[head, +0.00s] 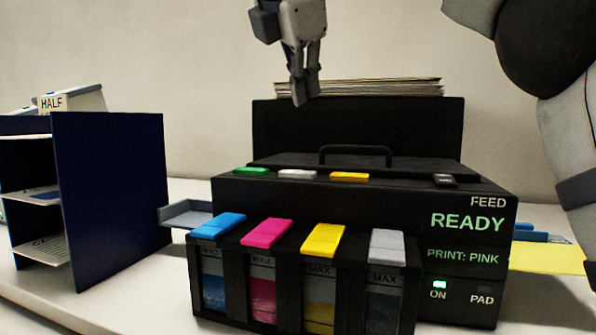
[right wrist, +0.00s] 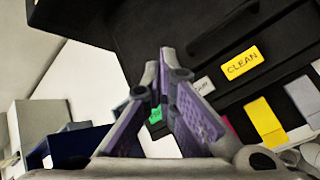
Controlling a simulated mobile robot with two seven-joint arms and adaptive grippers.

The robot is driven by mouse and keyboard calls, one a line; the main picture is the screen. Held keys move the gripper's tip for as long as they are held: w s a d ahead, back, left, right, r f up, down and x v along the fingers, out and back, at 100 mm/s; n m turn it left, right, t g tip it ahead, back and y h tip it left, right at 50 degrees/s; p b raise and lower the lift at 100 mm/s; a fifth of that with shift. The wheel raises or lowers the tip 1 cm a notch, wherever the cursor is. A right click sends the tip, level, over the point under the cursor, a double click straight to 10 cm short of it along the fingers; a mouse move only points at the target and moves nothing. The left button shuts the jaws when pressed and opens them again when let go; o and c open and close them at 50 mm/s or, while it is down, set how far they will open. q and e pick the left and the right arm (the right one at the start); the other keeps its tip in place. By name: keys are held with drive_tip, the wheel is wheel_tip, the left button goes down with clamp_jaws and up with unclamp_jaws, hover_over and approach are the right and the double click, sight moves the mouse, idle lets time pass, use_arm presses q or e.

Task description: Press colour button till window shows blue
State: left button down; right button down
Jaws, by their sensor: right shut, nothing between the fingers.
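A black printer (head: 365,200) stands on the table. Its front window (head: 463,256) reads "PRINT: PINK" in green, below "READY". On its top edge sit a green button (head: 251,171), a white button (head: 297,174) and a yellow button (head: 349,176). In the right wrist view the yellow button (right wrist: 241,63) reads "CLEAN"; the white button's label (right wrist: 203,86) is too small to read, and the green button (right wrist: 155,116) is partly hidden by my fingers. My right gripper (head: 300,100) is shut and empty, above and behind the buttons, touching none. My left gripper is out of view.
Blue, pink, yellow and grey ink tanks (head: 304,270) line the printer's front. A carry handle (head: 355,151) rises behind the buttons, and a paper stack (head: 360,88) stands at the back. A dark blue shelf (head: 110,200) stands left. A small dark key (head: 444,180) sits top right.

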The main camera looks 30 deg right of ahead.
sight(303, 172)
drive_tip(key=shift+d+f, duration=0.1)
drive_tip(key=shift+f, duration=4.2)
drive_tip(key=shift+f, duration=0.45)
drive_tip(key=shift+f, duration=0.5)
drive_tip(key=shift+r, duration=0.95)
drive_tip(key=shift+r, duration=2.5)
